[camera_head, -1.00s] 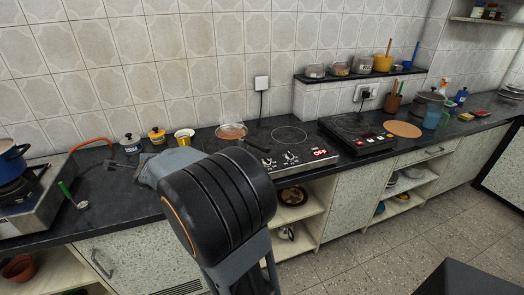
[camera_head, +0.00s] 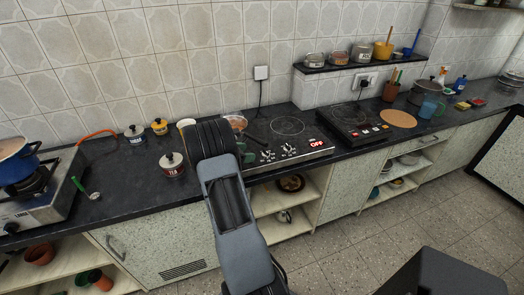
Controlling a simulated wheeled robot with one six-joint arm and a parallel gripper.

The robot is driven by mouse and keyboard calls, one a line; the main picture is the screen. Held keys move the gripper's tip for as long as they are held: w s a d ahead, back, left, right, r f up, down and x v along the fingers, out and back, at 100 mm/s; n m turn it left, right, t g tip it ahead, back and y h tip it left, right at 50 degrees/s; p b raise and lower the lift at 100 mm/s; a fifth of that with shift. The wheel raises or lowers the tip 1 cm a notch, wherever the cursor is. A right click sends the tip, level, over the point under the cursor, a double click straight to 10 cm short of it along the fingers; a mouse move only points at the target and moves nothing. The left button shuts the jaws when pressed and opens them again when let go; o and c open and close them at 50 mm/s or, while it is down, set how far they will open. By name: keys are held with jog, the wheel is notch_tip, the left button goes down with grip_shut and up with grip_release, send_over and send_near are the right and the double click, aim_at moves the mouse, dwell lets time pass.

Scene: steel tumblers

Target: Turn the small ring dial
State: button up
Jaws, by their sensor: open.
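A black cooktop (camera_head: 313,139) is set in the counter, with a steel front panel. Two dials show on that panel: a left dial (camera_head: 268,155) and a right dial (camera_head: 289,149). Which one serves the small ring cannot be told from here. A red OFF display glows at the panel's right end.
A second cooktop (camera_head: 352,122) is to the right. A gas stove with a blue pot (camera_head: 16,161) is far left. A small greenish shape (camera_head: 246,155) shows beside my joint.

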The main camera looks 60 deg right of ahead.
aim_at(265, 152)
jog(key=p+x, duration=0.1)
jog(key=x, duration=0.7)
jog(key=shift+d, duration=0.2)
jog(key=shift+c, duration=0.4)
